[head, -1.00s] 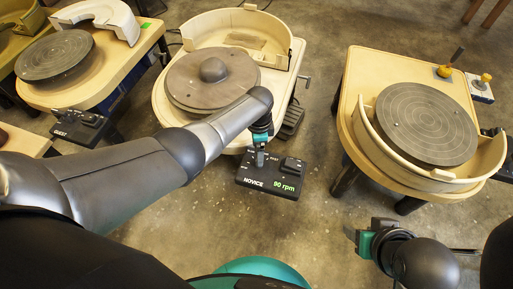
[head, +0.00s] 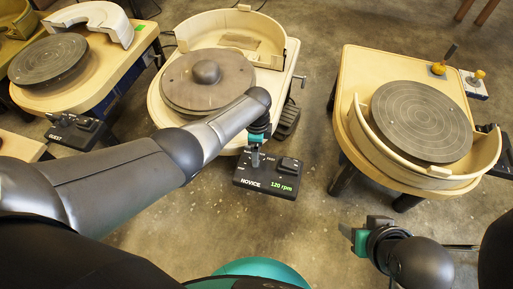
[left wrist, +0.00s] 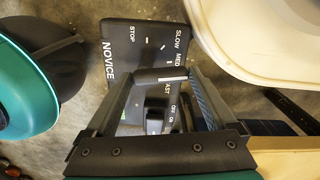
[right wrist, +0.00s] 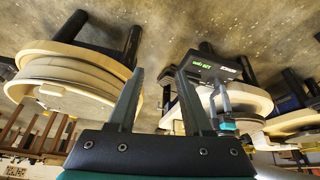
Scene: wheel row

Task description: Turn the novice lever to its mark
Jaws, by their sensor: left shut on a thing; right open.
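The black NOVICE control box (head: 268,184) hangs in front of the middle wheel, and its green readout says 120 rpm. My left gripper (head: 256,148) reaches down onto its lever (head: 255,160). In the left wrist view the gripper (left wrist: 163,76) is shut on the dark lever (left wrist: 158,76). The lever's white line points right, between the MED and FAST labels. STOP and SLOW show on the panel (left wrist: 130,40); the F of FAST is hidden. My right gripper (head: 352,236) is open and empty, low at right. Its wrist view also shows the box (right wrist: 213,70).
The middle wheel (head: 180,85) stands behind the box. A GUEST box (head: 78,128) and another wheel (head: 48,60) are at left. A wheel (head: 420,120) in a splash pan, with yellow-knobbed joysticks (head: 438,69), is at right. Open floor (head: 310,215) lies between.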

